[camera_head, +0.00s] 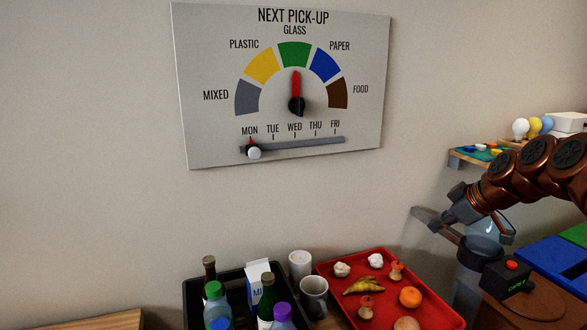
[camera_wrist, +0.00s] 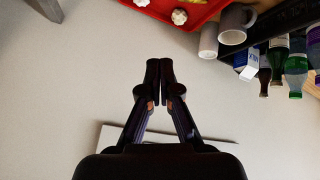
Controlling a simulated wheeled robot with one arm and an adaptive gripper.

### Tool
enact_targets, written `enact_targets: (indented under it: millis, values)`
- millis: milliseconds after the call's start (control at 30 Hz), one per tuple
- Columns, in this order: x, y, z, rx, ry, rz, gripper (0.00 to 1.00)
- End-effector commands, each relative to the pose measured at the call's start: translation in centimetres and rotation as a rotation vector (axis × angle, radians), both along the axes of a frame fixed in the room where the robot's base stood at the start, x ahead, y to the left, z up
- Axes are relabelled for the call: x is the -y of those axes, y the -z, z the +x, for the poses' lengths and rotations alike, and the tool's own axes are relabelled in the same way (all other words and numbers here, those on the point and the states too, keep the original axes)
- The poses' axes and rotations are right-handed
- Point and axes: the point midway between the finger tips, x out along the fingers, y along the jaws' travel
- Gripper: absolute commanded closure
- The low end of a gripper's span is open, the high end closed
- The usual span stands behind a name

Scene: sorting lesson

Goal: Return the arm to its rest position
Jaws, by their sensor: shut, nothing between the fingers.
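My copper-coloured arm (camera_head: 535,165) reaches in from the right in the head view. My gripper (camera_head: 417,212) is at its left end, in front of the bare wall and above the right side of the red tray. In the wrist view my gripper (camera_wrist: 160,66) has its two dark fingers together at the tips, with nothing between them. The white sign (camera_head: 215,100) hangs on the wall to the left, apart from my gripper. Its red pointer (camera_head: 296,85) stands upright at GLASS, and its slider knob (camera_head: 254,152) is at MON. The sign's edge (camera_wrist: 107,137) shows behind the fingers in the wrist view.
A red tray (camera_head: 335,284) holds food scraps and crumpled paper. Left of it stand two mugs (camera_head: 314,296) and a black crate (camera_head: 192,290) with bottles and a carton. A clear container (camera_head: 468,282) stands below my gripper. A shelf (camera_head: 466,160) with bulbs is at right.

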Motion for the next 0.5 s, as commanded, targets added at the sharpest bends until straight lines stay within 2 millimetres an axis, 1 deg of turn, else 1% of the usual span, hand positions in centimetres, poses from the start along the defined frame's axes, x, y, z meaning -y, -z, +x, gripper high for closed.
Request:
enact_targets:
  millis: [33,100,167,200,267,333,400,467,500]
  values:
    - [-3.1,-0.7,-1.2,-0.036,-0.014,0.014,1.0]
    - [-6.9,-0.6,-3.0,-0.1,-0.016,0.034,1.0]
    - [-9.8,-0.4,-4.9,-0.158,-0.01,0.047,1.0]
    - [-11.4,-0.2,-6.2,-0.195,0.0,0.051,1.0]
    - [-13.8,0.4,-8.4,-0.259,0.018,0.056,1.0]
    - [-16.0,1.1,-11.2,-0.328,0.05,0.055,1.0]
    - [-17.7,2.0,-14.1,-0.401,0.094,0.048,1.0]
    - [-19.0,2.9,-16.8,-0.462,0.137,0.037,1.0]
    - [-19.5,3.5,-18.5,-0.501,0.172,0.03,1.0]
